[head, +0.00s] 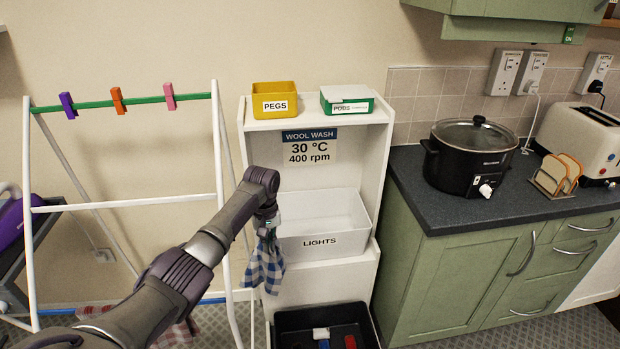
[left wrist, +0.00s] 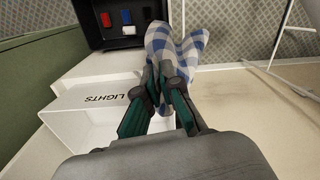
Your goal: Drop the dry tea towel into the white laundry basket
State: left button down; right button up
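My left gripper (head: 267,228) is shut on a blue-and-white checked tea towel (head: 264,268), which hangs down below the fingers. The towel is at the left front corner of the white basket (head: 318,254) labelled LIGHTS, and hangs outside it. The basket stands on the middle shelf of a white unit and looks empty in the part I see. In the left wrist view the fingers (left wrist: 162,85) pinch the towel (left wrist: 175,50), with the basket (left wrist: 75,112) to their left. My right gripper is not in view.
A white drying rack (head: 130,202) with several pegs stands left of the unit. A black bin (head: 290,322) sits below the basket. Yellow PEGS (head: 275,90) and green PODS (head: 346,107) boxes sit on top. Red checked cloth (head: 97,310) lies low at left. A counter is at right.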

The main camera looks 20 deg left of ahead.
aim_at(332, 223)
jog(key=i, duration=1)
